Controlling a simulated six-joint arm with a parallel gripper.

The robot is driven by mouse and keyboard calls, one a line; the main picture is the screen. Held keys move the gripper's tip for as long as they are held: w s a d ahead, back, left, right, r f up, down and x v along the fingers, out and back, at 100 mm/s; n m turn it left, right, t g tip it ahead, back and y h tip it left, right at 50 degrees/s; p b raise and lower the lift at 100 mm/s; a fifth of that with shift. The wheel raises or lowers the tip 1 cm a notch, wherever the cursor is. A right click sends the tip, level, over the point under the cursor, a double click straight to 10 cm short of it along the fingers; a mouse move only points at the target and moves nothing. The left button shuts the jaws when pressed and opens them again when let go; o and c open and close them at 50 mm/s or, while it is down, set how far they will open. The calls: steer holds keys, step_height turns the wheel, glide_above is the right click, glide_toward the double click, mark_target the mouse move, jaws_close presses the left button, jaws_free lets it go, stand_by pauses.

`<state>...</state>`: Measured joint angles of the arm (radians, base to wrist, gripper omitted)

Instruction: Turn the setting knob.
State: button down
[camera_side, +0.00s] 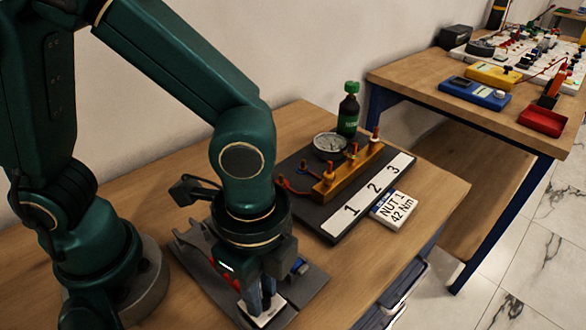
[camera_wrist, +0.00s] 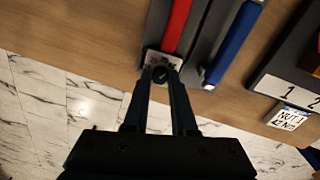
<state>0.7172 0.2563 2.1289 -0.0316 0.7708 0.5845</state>
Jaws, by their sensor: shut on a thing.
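The setting knob (camera_wrist: 160,74) is small and dark. In the wrist view it sits by a pale marked plate (camera_wrist: 153,58) at the near end of a red-handled tool (camera_wrist: 177,25). My gripper (camera_wrist: 161,80) is shut on the knob, with one finger on each side. In the side view my gripper (camera_side: 262,304) points down over the pale plate (camera_side: 266,316) at the table's near edge; its fingers hide the knob there. Any marking on the plate is too small to read.
A blue-handled tool (camera_wrist: 235,42) lies right of the red one on a dark holder (camera_side: 300,296).

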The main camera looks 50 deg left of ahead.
mark_target(264, 297)
steer(key=shift+m, duration=0.7)
steer(key=c, duration=0.7)
jaws_free()
steer(key=shift+w+r, duration=0.1)
steer(key=shift+r, duration=2.5)
